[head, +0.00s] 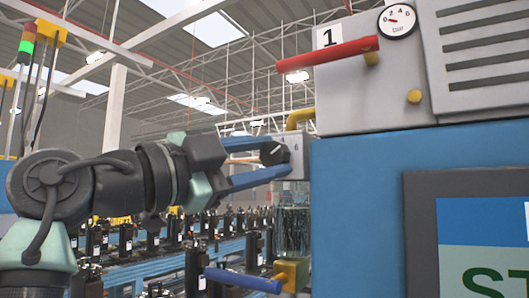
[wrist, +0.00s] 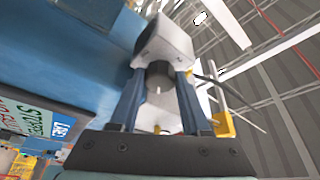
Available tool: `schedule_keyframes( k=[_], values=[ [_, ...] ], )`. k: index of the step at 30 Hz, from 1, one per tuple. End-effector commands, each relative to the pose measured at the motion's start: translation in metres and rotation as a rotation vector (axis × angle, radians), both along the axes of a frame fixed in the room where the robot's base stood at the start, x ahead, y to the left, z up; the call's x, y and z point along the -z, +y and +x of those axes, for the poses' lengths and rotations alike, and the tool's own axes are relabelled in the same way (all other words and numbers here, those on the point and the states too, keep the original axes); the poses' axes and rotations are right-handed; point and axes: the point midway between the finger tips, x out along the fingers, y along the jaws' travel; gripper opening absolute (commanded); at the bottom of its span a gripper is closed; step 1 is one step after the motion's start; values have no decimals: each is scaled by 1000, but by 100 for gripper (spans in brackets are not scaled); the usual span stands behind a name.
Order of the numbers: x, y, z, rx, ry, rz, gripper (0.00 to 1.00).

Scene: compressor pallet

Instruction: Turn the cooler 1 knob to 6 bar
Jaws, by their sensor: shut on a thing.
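The black knob (head: 273,153) sits on the face of a small grey box (head: 295,163) fixed to the left side of the cooler marked 1. A printed 6 shows beside the knob. My gripper (head: 262,162) has its two blue fingers above and below the knob and is shut on it. In the wrist view the fingers flank the dark round knob (wrist: 159,78), which bears a small pale mark. The round bar gauge (head: 397,20) is at the cooler's top right, with a short red needle toward the left; its exact reading is too small to tell.
A red lever (head: 327,55) projects above the knob, next to the number 1 plate. A yellow pipe (head: 299,118) rises behind the box. Below it are a clear bowl (head: 293,231) and a blue-handled valve (head: 243,280). A screen (head: 484,222) is at the lower right.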

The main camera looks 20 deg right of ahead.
Motion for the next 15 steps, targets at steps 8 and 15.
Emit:
schedule_keyframes(
  k=[8, 15],
  values=[
    [-1, 0, 1, -1, -62, 49, 0],
    [-1, 0, 0, -2, -75, 58, 0]
  ],
)
